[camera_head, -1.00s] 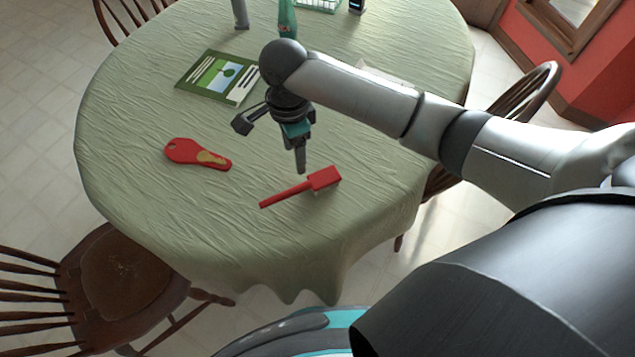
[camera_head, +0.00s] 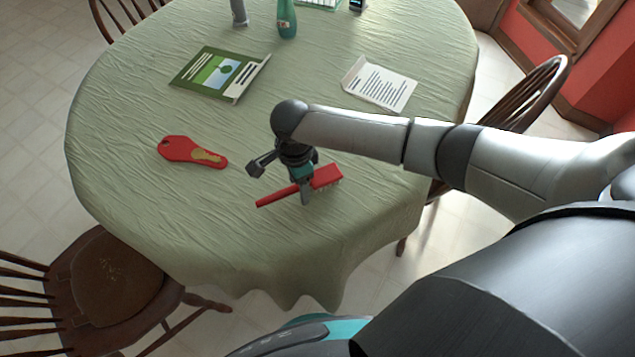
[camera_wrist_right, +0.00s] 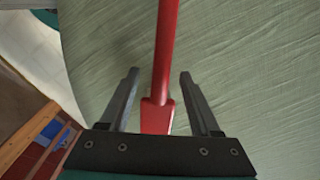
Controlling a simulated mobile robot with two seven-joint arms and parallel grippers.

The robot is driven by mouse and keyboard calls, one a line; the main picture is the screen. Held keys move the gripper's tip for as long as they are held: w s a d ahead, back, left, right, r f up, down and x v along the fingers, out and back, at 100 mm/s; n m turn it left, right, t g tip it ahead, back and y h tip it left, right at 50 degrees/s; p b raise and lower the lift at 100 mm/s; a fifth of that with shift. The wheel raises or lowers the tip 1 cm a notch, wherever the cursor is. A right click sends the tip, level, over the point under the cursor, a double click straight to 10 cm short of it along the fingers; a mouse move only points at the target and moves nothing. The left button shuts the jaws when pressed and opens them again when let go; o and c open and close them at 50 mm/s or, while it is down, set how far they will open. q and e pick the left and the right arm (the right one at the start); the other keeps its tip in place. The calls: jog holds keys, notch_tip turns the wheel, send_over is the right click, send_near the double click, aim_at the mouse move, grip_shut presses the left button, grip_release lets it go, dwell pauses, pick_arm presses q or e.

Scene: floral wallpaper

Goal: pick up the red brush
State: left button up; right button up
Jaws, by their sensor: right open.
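The red brush (camera_head: 327,178) lies on the green-covered table, its thin handle towards the left and its bristled head towards the right. My right gripper (camera_head: 305,196) is over the brush near where the handle meets the head. In the right wrist view the brush handle (camera_wrist_right: 166,50) runs between the two open fingers of my right gripper (camera_wrist_right: 157,80), with a visible gap on each side. The bristles are hidden in that view. My left gripper is not in view.
On the table (camera_head: 200,230) are a red flat object with a tan patch (camera_head: 192,152), a green booklet (camera_head: 218,74), a white printed sheet (camera_head: 380,84) and a green bottle (camera_head: 287,18). Wooden chairs (camera_head: 110,280) stand around it. The near tabletop is clear.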

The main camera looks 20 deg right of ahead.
grip_shut()
dwell(0.5)
